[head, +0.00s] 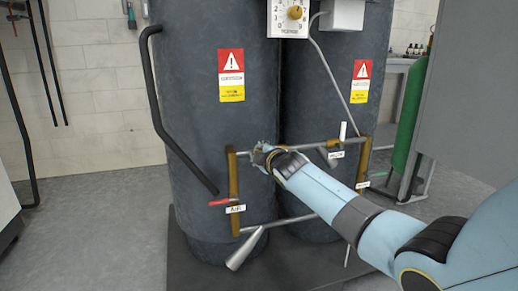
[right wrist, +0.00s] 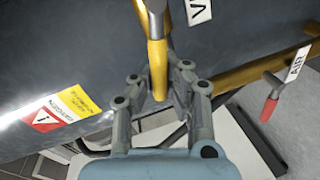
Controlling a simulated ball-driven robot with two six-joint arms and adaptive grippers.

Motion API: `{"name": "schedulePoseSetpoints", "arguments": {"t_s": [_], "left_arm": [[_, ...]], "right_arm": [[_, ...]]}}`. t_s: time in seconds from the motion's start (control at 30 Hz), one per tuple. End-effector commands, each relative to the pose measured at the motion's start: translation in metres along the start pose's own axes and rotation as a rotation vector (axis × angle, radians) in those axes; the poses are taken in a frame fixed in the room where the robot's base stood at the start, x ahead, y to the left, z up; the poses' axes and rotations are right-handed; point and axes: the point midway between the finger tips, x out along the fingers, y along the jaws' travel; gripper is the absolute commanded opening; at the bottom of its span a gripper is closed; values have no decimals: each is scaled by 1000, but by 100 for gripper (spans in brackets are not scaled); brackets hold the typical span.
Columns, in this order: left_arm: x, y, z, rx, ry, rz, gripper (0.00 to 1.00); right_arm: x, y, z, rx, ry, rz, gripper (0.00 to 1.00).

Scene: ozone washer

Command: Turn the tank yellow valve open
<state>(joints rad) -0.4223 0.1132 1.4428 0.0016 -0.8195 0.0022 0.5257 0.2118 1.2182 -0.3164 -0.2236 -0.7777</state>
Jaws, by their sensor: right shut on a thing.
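The yellow valve handle (right wrist: 157,65) shows in the right wrist view as a rounded yellow lever, joined at its upper end to a metal pipe. My right gripper (right wrist: 161,84) has its two fingers on either side of the handle, shut on it. In the head view my right gripper (head: 264,156) is at the upper pipe in front of the dark tanks, and it hides the part it holds. A white label starting with V (right wrist: 198,10) is beside the handle. My left gripper is in neither view.
A red valve handle (head: 220,202) with an AIR label (head: 235,209) sits lower left on the brass pipework. A dark hose (head: 163,110) runs down the left tank (head: 205,70). A green cylinder (head: 410,118) stands at the right. Floor at the left is clear.

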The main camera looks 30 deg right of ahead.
Motion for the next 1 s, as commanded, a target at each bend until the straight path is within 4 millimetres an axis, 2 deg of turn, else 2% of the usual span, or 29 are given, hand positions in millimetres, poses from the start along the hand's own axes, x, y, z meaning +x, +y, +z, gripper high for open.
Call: {"name": "schedulePoseSetpoints", "arguments": {"t_s": [0.03,0.2,0.53,0.87,0.9,1.0], "left_arm": [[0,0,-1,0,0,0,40],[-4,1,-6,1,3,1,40],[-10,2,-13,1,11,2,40],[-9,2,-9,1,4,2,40],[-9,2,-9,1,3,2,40],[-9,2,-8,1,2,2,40]], "right_arm": [[-1,-11,2,-22,-9,-14,0],[0,-16,3,-92,-23,-14,0],[0,-18,4,-141,-32,-13,0],[0,-18,4,-141,-32,-13,0],[0,-18,4,-141,-32,-13,11],[0,-17,3,-141,-31,-10,24]]}}
